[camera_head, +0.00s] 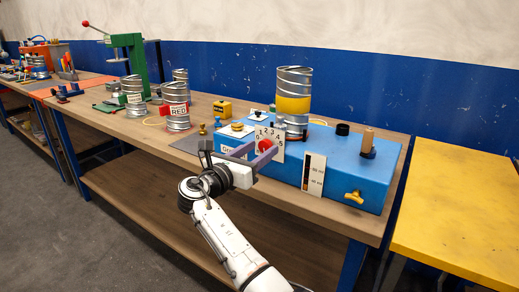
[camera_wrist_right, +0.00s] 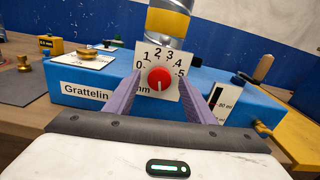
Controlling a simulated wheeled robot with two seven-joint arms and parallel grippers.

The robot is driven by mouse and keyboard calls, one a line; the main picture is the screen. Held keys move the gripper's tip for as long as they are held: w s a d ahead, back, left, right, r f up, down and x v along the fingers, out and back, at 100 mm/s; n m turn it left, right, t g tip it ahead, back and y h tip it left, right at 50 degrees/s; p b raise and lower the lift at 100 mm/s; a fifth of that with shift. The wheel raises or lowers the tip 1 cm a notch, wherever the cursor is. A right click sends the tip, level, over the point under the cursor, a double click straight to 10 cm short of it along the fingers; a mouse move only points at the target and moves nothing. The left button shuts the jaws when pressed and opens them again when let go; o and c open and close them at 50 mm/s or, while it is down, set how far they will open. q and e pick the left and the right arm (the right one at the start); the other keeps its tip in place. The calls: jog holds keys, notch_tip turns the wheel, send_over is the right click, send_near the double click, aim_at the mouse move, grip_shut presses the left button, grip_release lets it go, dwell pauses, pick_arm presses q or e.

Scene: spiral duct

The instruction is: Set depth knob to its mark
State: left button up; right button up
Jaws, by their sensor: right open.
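The depth knob (camera_head: 265,146) is a red round knob on a white dial plate (camera_head: 278,135) on the front of the blue machine (camera_head: 335,160). In the wrist view the knob (camera_wrist_right: 160,78) shows a pale line on its lower half, pointing about straight down. The dial plate (camera_wrist_right: 151,58) carries numbers 0 to 5 in an arc above it. My right gripper (camera_head: 262,151) is open, its two purple fingers pointing at the dial. In the wrist view they lie left and right of the knob, with gaps visible. My left gripper is out of view.
A metal spiral duct with a yellow band (camera_head: 294,103) stands on the machine. A black-and-white gauge card (camera_head: 313,173) and a brass tap (camera_head: 354,197) are to the right. Metal cans (camera_head: 177,120) and a green press (camera_head: 132,62) stand left. A yellow table (camera_head: 460,205) is at right.

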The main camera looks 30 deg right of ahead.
jog(key=shift+w+d, duration=0.15)
jog(key=shift+d, duration=0.15)
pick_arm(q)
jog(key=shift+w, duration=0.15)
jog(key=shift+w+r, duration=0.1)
pick_arm(e)
jog(key=c, duration=1.1)
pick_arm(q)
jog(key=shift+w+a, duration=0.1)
pick_arm(e)
jog(key=shift+o, duration=0.2)
